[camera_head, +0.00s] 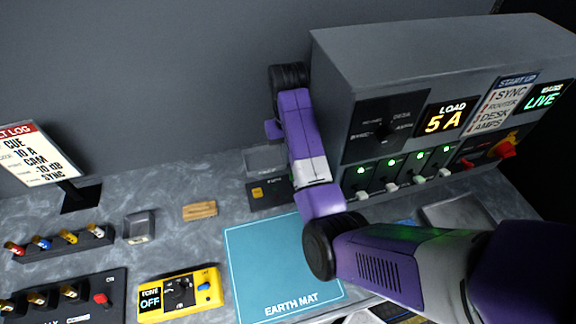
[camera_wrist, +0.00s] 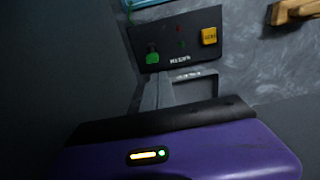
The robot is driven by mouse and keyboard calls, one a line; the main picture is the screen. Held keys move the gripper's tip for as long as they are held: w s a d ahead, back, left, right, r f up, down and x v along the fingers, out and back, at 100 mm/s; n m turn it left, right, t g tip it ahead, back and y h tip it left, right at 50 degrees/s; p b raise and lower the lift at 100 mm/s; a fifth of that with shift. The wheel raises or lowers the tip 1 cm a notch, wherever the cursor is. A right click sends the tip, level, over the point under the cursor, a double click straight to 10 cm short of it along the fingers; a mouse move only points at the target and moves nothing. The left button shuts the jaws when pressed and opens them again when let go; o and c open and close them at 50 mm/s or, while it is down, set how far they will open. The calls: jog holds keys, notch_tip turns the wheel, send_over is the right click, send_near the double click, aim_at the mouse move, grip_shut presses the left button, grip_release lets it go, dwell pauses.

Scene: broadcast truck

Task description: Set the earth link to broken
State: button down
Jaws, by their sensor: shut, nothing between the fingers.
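A black panel (camera_head: 268,197) lies on the bench left of my arm in the head view. It has a yellow square button and a small label, probably the earth link. In the head view my arm hides the fingers and the green tip.
The teal earth mat (camera_head: 270,265) lies in front of the panel. A grey tray (camera_wrist: 205,90) is beside the fingers. A wooden block (camera_head: 200,210) lies left. The grey rack (camera_head: 335,120) with switches rises at right. The wall stands behind.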

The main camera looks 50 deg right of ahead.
notch_tip(320, 180, down, 3)
jog(key=shift+b, duration=0.3)
jog(key=shift+f+p, duration=0.3)
jog(key=shift+f, duration=0.75)
jog(key=shift+w, duration=0.1)
